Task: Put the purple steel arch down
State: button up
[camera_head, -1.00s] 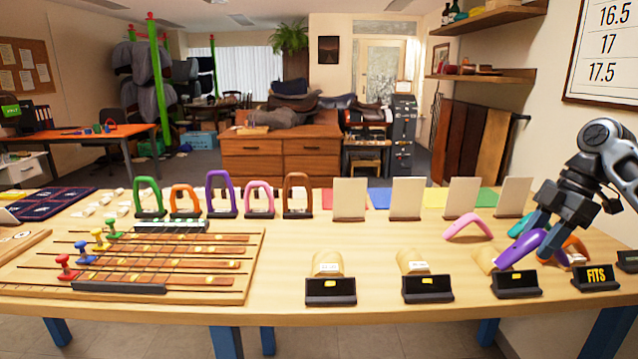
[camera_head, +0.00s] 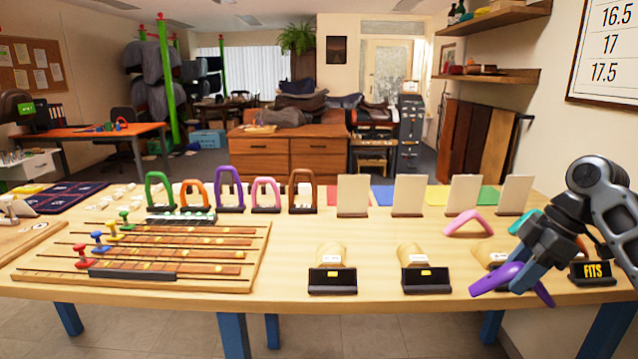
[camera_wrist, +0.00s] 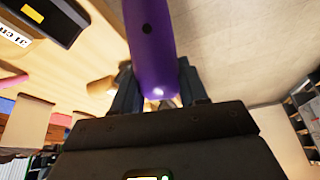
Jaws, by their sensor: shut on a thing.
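The purple steel arch (camera_head: 497,277) is held in my gripper (camera_head: 521,276) at the front right of the bench. The fingers are shut on it. One leg of the arch reaches left and the other shows to the right of the fingers, near the bench's front edge. The arch hides most of the third wooden block and its black stand. In the wrist view the purple arch (camera_wrist: 150,45) runs up the middle between the dark fingers. Whether it touches anything below cannot be told.
Wooden blocks with black stands (camera_head: 332,281) (camera_head: 426,279) line the front, and a FITS sign (camera_head: 592,271) stands at the right. A pink arch (camera_head: 467,222) lies behind. Several upright arches (camera_head: 229,190) stand at the back left. Bare bench (camera_head: 380,235) shows in the middle.

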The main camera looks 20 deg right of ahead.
jog(key=a+f+m+t+h, duration=0.1)
jog(key=a+f+m+h, duration=0.1)
jog(key=a+f+m, duration=0.4)
jog(key=s+a+f+m+t+h, duration=0.1)
jog(key=a+f+m, duration=0.4)
jog(key=a+f, duration=0.9)
jog(key=a, duration=0.8)
jog(key=shift+s+f+m+h, duration=0.15)
jog(key=shift+f+m+h, duration=0.05)
jog(key=shift+m+h, duration=0.2)
jog(key=shift+f, duration=0.1)
